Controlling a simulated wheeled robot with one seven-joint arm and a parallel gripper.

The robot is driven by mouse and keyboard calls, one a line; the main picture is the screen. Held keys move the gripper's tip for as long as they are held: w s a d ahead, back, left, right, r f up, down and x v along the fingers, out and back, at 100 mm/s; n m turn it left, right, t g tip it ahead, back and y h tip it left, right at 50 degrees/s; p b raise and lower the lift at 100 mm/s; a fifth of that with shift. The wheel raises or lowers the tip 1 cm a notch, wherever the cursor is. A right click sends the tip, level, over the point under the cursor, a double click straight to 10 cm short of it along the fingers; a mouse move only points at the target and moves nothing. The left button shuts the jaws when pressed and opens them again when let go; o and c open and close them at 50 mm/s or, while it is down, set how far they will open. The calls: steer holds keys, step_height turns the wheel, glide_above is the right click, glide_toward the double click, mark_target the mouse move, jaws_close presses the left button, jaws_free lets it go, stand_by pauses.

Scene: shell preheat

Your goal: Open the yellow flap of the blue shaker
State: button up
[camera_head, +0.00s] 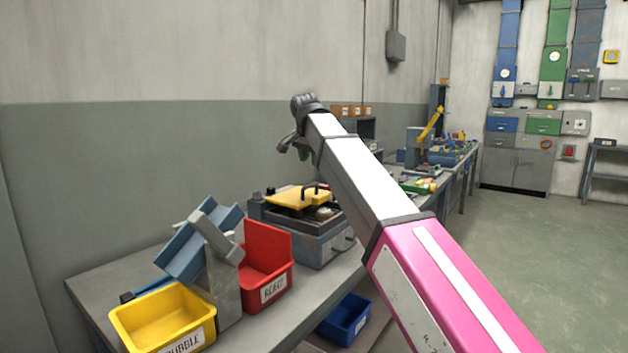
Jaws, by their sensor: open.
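A blue-grey box-shaped machine (318,245) stands on the near workbench against the wall; I take it to be the shaker. A yellow flap (290,197) with dark handles lies over its top, roughly level, and part of the dark top shows in front of it. How far the flap is raised I cannot tell. My gripper (290,147) is open and empty, in the air above and behind the flap as seen here, apart from it. My arm crosses the picture and hides what lies behind it, including part of the bench right of the machine.
A red bin (266,262), a yellow bin (165,318) and a tilted blue trough (200,242) on a grey stand are left of the machine. A blue bin (345,320) sits lower down. Another blue machine with a yellow arm (431,124) stands farther back. The floor at right is clear.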

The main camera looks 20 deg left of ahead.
steer(key=x, duration=1)
steer(key=shift+w+a, duration=0.15)
steer(key=shift+a, duration=0.15)
steer(key=shift+c, duration=0.3)
jaws_close()
